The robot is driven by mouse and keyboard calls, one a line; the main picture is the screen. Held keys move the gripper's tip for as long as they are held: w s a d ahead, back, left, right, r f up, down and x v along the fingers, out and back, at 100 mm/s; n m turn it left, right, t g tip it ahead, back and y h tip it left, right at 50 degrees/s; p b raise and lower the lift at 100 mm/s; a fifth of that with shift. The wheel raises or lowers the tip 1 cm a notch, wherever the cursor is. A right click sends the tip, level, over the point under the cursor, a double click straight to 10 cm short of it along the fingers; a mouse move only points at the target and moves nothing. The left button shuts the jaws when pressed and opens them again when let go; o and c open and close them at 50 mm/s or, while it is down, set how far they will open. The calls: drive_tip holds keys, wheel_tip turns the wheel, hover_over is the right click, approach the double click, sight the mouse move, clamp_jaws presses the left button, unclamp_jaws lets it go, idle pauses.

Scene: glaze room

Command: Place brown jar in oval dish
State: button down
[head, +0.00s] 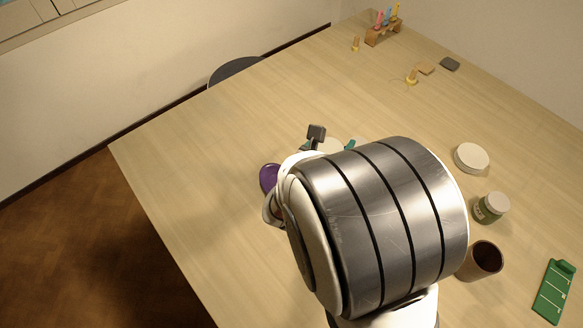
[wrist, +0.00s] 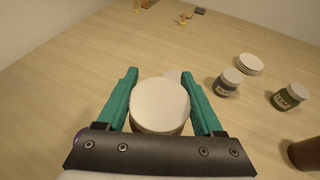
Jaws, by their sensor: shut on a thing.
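My gripper (wrist: 159,76) is shut on a jar with a round cream lid (wrist: 160,104). A strip of brown side shows under the lid in the wrist view, and the teal fingers lie on either side of it. In the head view, the lid (head: 330,146) and a teal fingertip (head: 350,145) show just past my arm. I cannot tell how high the jar is. A purple dish (head: 267,177) lies on the table left of my gripper, partly hidden by my arm, so its full outline is unclear. Only a purple sliver shows at the wrist view's left.
A wooden rack (head: 383,32) is at the back. The table's left is clear.

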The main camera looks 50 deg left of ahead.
drive_tip(key=s+a+f, duration=0.2)
drive_tip(key=a+f, duration=0.1)
drive_tip(key=s+a+f, duration=0.2)
drive_tip(key=a+f, duration=0.1)
drive_tip(key=f, duration=0.1)
drive_tip(key=s+a+f, duration=0.2)
drive_tip(key=a+f, duration=0.1)
drive_tip(key=shift+a+f, duration=0.25)
drive_tip(key=shift+a, duration=0.1)
drive_tip(key=shift+f, duration=0.15)
drive_tip(key=shift+f, duration=0.35)
drive_tip(key=shift+c, duration=0.2)
unclamp_jaws()
